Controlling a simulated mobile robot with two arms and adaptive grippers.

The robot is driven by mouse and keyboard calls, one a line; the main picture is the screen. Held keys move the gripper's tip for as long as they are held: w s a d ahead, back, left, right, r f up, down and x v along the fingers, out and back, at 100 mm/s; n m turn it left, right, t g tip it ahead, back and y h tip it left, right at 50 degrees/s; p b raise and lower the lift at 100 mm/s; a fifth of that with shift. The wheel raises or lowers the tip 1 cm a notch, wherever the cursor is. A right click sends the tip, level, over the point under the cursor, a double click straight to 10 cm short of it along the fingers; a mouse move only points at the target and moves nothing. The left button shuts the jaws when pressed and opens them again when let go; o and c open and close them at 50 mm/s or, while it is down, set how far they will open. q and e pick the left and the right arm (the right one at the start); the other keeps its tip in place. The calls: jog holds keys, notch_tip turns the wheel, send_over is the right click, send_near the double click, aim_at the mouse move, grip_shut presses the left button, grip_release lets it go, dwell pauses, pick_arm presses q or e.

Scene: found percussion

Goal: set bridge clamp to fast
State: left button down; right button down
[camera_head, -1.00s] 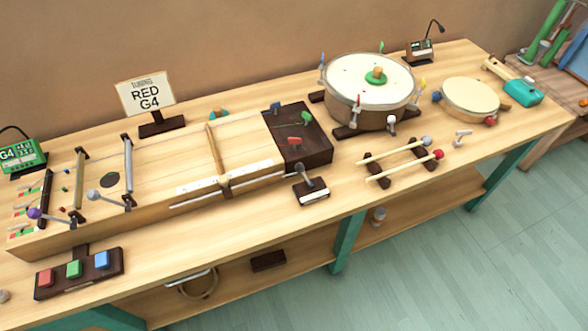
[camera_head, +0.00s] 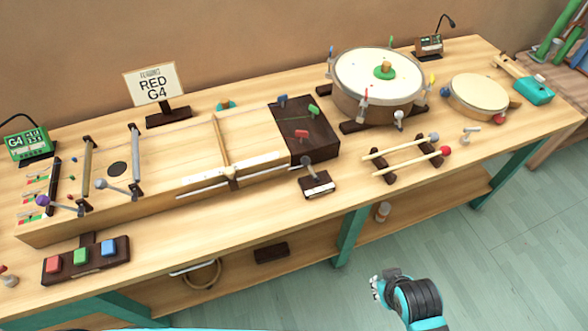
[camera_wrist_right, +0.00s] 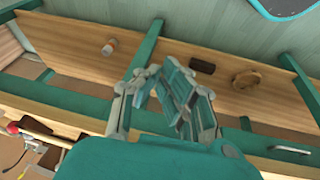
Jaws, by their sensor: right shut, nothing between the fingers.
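The long wooden box instrument (camera_head: 75,222) lies along the bench in the head view. A pale movable bridge bar (camera_head: 218,140) crosses it, with a small metal fitting (camera_head: 231,174) at its front end, above a white scale strip. A dark block with a short grey-tipped lever (camera_head: 315,182) and a white label stands in front of the box's right end; its label is too small to read. I cannot tell which part is the bridge clamp. My right gripper (camera_head: 378,284) is shut and empty, low in front of the bench. It also shows in the right wrist view (camera_wrist_right: 166,75). My left gripper is not in view.
Two mallets (camera_head: 405,158) lie on a dark rack right of the lever block. A drum (camera_head: 375,85) stands behind them. A panel with red, green and blue buttons (camera_head: 87,258) sits front left. The bench's front edge and lower shelf (camera_head: 330,232) face my right arm.

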jog(key=w+a+r+n+t, duration=0.2)
jog(key=w+r+n+t, duration=0.2)
jog(key=w+r, duration=0.3)
jog(key=n+t+y, duration=0.4)
jog(key=n+t, duration=0.2)
jog(key=n, duration=0.5)
send_near(310, 169)
jog(key=s+d+f, duration=0.2)
jog(key=d, duration=0.2)
jog(key=s+a+r+n+y, duration=0.1)
jog(key=a+r+n+y, duration=0.1)
jog(key=a+n+y, duration=0.3)
jog(key=a+n, duration=0.2)
jog(key=a, duration=0.2)
jog(key=shift+a+n+t, duration=0.15)
jog(key=shift+n+t, duration=0.25)
jog(key=p+x, duration=0.1)
jog(key=x, duration=0.9)
jog(key=d, duration=0.1)
jog(key=d+p, duration=0.2)
jog(key=d, duration=0.1)
jog(key=shift+w+r, duration=0.3)
jog(key=shift+r, duration=0.05)
